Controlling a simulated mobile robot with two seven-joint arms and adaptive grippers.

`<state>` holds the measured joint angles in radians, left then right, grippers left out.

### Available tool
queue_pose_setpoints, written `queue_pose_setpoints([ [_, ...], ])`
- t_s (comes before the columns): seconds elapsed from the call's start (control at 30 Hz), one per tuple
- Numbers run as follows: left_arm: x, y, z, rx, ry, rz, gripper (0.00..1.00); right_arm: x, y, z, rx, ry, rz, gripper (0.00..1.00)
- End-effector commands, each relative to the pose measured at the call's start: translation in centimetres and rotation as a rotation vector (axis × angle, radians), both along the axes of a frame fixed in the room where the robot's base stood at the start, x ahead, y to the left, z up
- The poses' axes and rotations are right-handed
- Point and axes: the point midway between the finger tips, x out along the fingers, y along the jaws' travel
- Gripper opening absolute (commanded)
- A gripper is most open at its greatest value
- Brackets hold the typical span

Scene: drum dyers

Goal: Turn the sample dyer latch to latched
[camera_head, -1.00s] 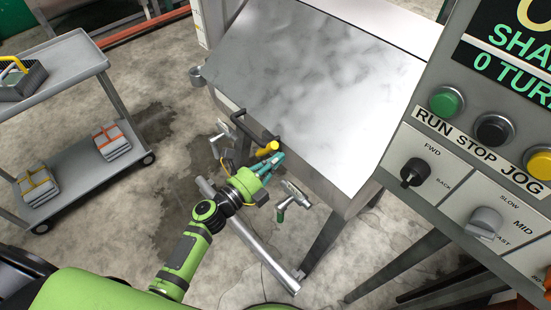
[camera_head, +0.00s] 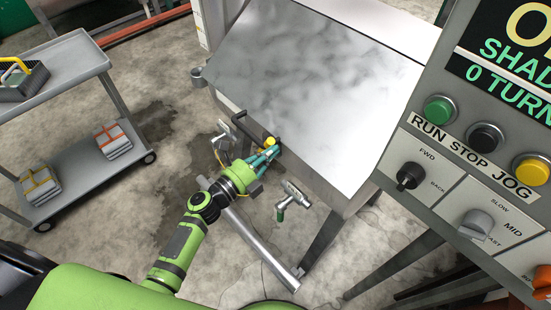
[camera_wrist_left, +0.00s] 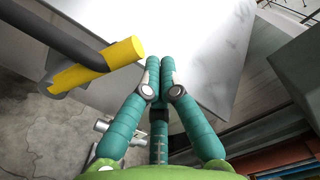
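The sample dyer is the machine with the sloped steel lid (camera_head: 310,85). A yellow-gripped latch handle (camera_head: 270,141) sits at its front edge beside a black bar handle (camera_head: 258,129). In the left wrist view the yellow handle (camera_wrist_left: 122,53) lies left of my fingertips, with the dark bar (camera_wrist_left: 60,38) crossing in front of it. My left gripper (camera_head: 272,153) is just below the latch. In the wrist view its teal fingers (camera_wrist_left: 160,62) are together with nothing seen between them. Whether they touch the latch is not clear. My right gripper is not in view.
A control panel (camera_head: 470,185) with buttons and knobs stands close on the right. A green-handled valve (camera_head: 291,196) and a steel pipe (camera_head: 262,248) are below the dyer's front. A grey cart (camera_head: 75,62) with folded bundles stands at the left.

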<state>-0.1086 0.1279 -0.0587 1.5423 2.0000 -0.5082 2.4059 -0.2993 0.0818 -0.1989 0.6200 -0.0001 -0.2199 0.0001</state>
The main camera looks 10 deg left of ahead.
Motion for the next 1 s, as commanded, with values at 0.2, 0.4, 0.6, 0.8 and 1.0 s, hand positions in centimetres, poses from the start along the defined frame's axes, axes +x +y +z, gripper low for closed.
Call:
queue_pose_setpoints([
  [0.2,1.1,1.6,1.5,0.002,-0.001,0.001,0.0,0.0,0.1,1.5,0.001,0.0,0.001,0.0],
  [0.4,2.0,3.0,2.1,0.001,-0.001,0.001,0.0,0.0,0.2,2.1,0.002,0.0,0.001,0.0],
  [0.6,2.6,3.9,2.4,0.0,0.0,0.001,0.0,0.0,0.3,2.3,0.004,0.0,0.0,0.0],
  [0.8,2.9,4.3,2.4,-0.001,0.001,0.0,0.0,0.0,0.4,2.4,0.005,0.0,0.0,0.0],
  [1.0,2.9,4.4,2.4,-0.001,0.001,0.0,0.0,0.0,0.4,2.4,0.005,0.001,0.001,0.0],
])
